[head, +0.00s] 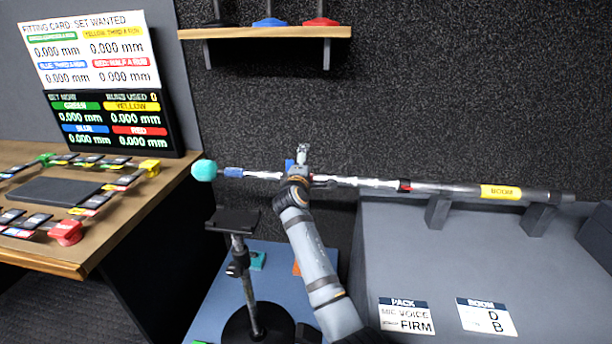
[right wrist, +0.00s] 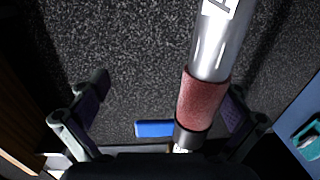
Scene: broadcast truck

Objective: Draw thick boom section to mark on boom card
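The boom pole (head: 440,188) lies across two black cradles, with a yellow label reading BOOM. Thinner sections reach left to a teal tip (head: 204,170). My right gripper (head: 302,158) is at the thinner part, left of the cradles. In the right wrist view my gripper (right wrist: 165,110) is open. A pole section with a red collar (right wrist: 203,100) passes near the right finger, and the left finger stands well apart. A white label (right wrist: 220,6) with part of a letter shows on the tube. The boom card (head: 487,316) lies on the grey top and shows D and B. My left gripper is out of view.
A PACK card (head: 405,316) lies beside the boom card. A black stand (head: 240,260) with a flat top is below the pole. A wooden desk (head: 150,205) with small devices and a readout screen (head: 115,122) are at left. A shelf (head: 265,32) is above.

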